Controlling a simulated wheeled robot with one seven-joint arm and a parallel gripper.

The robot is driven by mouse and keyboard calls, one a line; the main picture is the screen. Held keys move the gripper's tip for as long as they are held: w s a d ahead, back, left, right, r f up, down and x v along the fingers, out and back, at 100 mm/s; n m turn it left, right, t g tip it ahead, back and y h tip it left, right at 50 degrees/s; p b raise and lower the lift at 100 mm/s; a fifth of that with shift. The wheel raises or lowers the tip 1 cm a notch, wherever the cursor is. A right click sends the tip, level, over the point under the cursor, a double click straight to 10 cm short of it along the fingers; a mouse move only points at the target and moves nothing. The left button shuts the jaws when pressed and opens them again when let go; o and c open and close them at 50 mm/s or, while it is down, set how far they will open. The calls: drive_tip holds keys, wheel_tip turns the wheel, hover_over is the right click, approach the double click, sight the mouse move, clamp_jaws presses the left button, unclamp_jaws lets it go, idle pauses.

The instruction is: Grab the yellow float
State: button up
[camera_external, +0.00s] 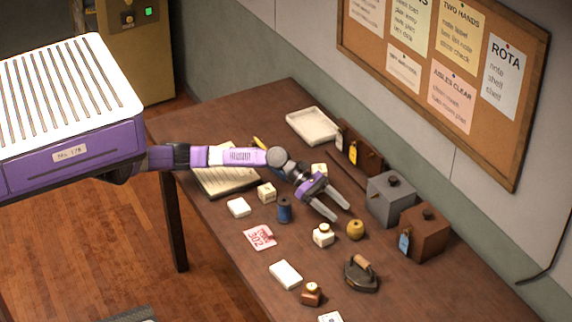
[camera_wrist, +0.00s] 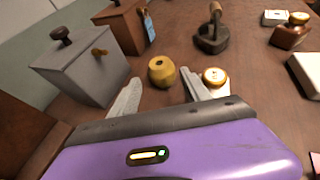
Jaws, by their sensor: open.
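The yellow float (camera_external: 355,229) is a small round ball with a dark hole on top, resting on the brown table. In the wrist view the float (camera_wrist: 163,71) stands just beyond my fingertips, roughly between them and nearer the left one. My gripper (camera_external: 340,206) is open and empty, low over the table, with its fingers pointing toward the float. In the wrist view my gripper (camera_wrist: 160,86) shows both fingers spread apart. Whether a finger touches anything is not clear.
A white jar with a gold lid (camera_wrist: 214,77) stands close by my right finger. A grey box (camera_external: 390,199) and a brown box (camera_external: 425,233) stand behind the float. An iron (camera_external: 361,274) is in front. A dark blue spool (camera_external: 284,211) stands near my arm.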

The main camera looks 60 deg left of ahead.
sight(353, 227)
drive_tip(key=shift+w+d+f, duration=0.1)
drive_tip(key=shift+d+f, duration=0.1)
drive_tip(key=shift+f, duration=0.35)
drive_tip(key=shift+d+f, duration=0.2)
drive_tip(key=shift+f, duration=0.35)
drive_tip(key=shift+x, duration=3.35)
drive_tip(key=shift+w, duration=0.1)
drive_tip(key=c, duration=1)
